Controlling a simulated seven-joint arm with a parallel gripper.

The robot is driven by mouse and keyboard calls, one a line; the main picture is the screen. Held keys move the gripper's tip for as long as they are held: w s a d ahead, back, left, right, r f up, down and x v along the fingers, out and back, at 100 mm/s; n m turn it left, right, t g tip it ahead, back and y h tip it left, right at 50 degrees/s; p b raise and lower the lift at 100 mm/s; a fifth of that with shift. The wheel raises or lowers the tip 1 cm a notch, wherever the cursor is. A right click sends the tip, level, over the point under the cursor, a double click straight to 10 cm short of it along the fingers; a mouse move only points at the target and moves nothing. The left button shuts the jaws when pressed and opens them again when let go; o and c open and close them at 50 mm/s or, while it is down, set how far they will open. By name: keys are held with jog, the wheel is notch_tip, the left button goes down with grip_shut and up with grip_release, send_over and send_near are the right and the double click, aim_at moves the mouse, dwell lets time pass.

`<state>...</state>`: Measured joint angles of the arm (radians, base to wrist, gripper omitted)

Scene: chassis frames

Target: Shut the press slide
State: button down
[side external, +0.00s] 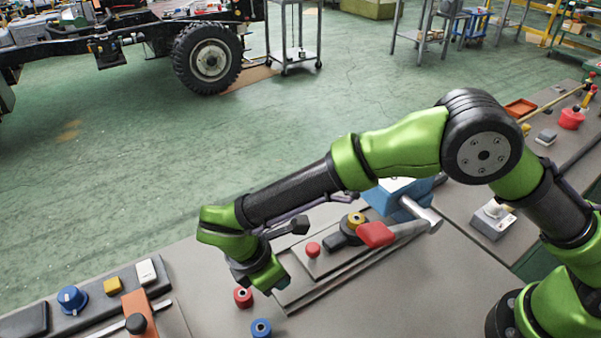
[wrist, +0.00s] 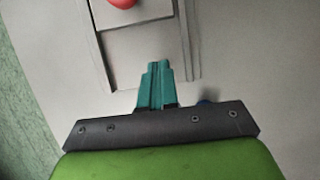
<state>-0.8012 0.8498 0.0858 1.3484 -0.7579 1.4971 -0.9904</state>
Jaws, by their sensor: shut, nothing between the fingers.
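The press slide is a grey plate (side external: 318,265) with a red knob (side external: 313,250), lying between two rails (side external: 345,278) that run towards the blue press body (side external: 400,192). The plate sticks out from the press on the left side. In the wrist view the plate (wrist: 135,14) and part of its red knob (wrist: 122,3) show at the top. My gripper (side external: 281,284) is low at the rails' left end, beyond the plate's outer edge. Its teal fingers (wrist: 157,64) are together and empty, pointing at the plate with a gap between. Whether they touch the bench is unclear.
Red (side external: 243,296) and blue (side external: 261,328) knobs stand near my gripper. A control panel (side external: 100,300) is at left. Open bench lies in front of the rails.

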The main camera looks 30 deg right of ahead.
aim_at(331, 257)
jog(key=d, duration=0.3)
jog(key=shift+d, duration=0.55)
jog(key=d, duration=0.7)
